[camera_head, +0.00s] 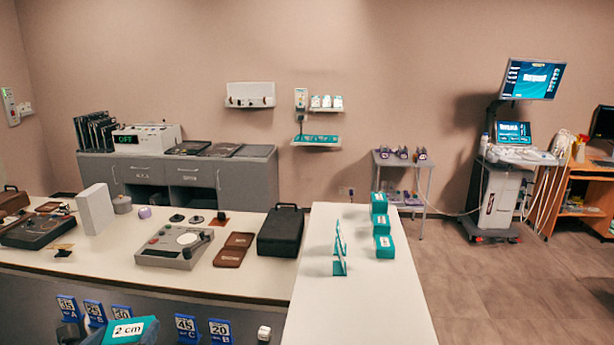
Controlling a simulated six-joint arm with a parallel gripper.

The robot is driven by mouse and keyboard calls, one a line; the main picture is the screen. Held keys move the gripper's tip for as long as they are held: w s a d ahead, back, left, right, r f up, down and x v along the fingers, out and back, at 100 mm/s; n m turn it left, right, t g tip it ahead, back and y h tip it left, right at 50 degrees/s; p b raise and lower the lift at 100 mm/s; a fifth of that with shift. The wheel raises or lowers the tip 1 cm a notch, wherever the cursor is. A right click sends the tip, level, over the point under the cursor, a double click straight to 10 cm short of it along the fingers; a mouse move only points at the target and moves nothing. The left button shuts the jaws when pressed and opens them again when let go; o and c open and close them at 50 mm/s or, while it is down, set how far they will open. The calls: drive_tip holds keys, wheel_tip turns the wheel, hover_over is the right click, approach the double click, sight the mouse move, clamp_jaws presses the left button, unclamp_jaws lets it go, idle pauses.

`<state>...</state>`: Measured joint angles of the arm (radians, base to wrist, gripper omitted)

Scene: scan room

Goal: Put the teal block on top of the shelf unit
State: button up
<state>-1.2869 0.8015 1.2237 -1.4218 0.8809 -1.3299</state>
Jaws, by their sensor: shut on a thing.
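A teal block (130,331) with a white "2 cm" label shows at the bottom left, cut off by the lower edge of the picture. What supports it is out of view. Three more teal blocks, a far one (379,203), a middle one (382,222) and a near one (384,247), stand in a row on the white table (360,310). A grey cabinet unit (148,178) with a shelf opening stands against the back wall. I cannot tell whether this is the shelf unit named in the task.
Blue number signs (187,327) stand around the labelled block. The long counter (120,265) holds a grey device (175,247), a black case (281,231) and a white box (96,209). A teal stand (340,250) is on the white table, whose front is clear. A trolley (428,180) stands behind.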

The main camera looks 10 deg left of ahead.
wheel_tip(320, 180, up, 2)
drive_tip(key=shift+r+p, duration=0.2)
drive_tip(key=shift+p, duration=0.45)
drive_tip(key=shift+f, duration=0.1)
wheel_tip(320, 180, down, 14)
drive_tip(key=b, duration=1.4)
drive_tip(key=shift+f, duration=0.15)
drive_tip(key=shift+f, duration=4.75)
drive_tip(key=shift+f, duration=0.1)
